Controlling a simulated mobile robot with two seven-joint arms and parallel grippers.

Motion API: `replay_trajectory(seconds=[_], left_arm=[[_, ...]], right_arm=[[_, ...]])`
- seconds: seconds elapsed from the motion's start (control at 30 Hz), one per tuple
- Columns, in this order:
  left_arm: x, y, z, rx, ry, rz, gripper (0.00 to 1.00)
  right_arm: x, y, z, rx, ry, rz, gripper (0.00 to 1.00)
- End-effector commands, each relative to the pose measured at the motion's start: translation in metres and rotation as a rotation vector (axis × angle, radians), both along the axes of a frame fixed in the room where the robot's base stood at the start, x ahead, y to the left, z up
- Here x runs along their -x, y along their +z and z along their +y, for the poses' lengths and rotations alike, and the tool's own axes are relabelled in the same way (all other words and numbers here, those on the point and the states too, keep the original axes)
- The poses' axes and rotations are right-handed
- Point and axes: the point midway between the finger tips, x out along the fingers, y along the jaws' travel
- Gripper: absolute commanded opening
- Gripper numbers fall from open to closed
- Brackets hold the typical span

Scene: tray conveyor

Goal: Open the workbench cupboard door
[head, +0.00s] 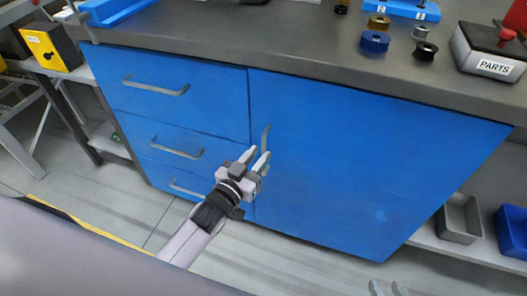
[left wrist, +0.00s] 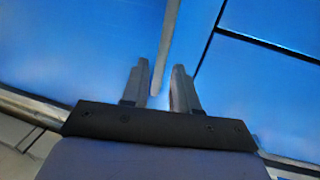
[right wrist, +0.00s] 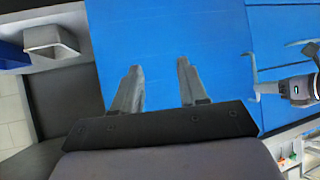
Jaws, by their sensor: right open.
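The blue cupboard door (head: 350,160) is shut, on the right side of the workbench front. Its grey upright handle (head: 265,137) is near the door's left edge. My left gripper (head: 259,157) is open at the handle's lower end. In the left wrist view the handle (left wrist: 168,45) shows between the two fingers, with gaps; contact cannot be told. My right gripper (head: 388,288) is open and empty, low in front of the bench, only its fingertips showing in the head view. In the right wrist view it faces the bare door (right wrist: 160,50).
Three drawers with grey handles (head: 155,90) are left of the door. The grey worktop (head: 280,45) above carries coloured rings and a PARTS box (head: 488,50). A grey bin (head: 459,218) and a blue bin (head: 511,230) stand on a low shelf at right. Floor shows in front.

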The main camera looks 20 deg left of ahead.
Motion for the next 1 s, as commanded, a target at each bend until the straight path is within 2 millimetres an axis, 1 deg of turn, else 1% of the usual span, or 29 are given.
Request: replay_trajectory(seconds=[0.03,0.1,0.23,0.4,0.63,0.67,0.7,0.73,1.0], left_arm=[[-0.007,-0.001,-0.002,0.000,0.000,-0.001,0.29],[-0.015,-0.001,-0.004,0.001,0.000,-0.001,0.29],[-0.026,-0.001,-0.006,0.000,0.000,0.000,0.29],[-0.031,0.000,-0.007,0.000,0.000,0.001,0.29],[-0.031,0.000,-0.007,0.000,0.000,0.002,0.29],[-0.031,0.000,-0.007,0.000,0.000,0.002,0.19],[-0.031,0.000,-0.007,0.000,0.000,0.002,0.06],[-0.031,0.000,-0.007,0.000,0.000,0.002,0.00],[-0.030,0.000,-0.007,0.001,0.001,0.002,0.00]], right_arm=[[0.000,-0.002,0.002,-0.001,0.003,-0.002,0.43],[0.000,-0.002,0.005,-0.004,0.007,-0.005,0.43],[-0.002,0.002,0.008,-0.009,0.014,-0.018,0.43],[-0.004,0.005,0.009,-0.008,0.016,-0.025,0.43],[-0.005,0.005,0.008,-0.007,0.016,-0.025,0.43],[-0.005,0.005,0.008,-0.007,0.016,-0.025,0.43],[-0.005,0.005,0.008,-0.007,0.016,-0.025,0.43],[-0.005,0.005,0.008,-0.007,0.016,-0.025,0.43],[-0.004,0.005,0.007,-0.006,0.015,-0.023,0.43]])
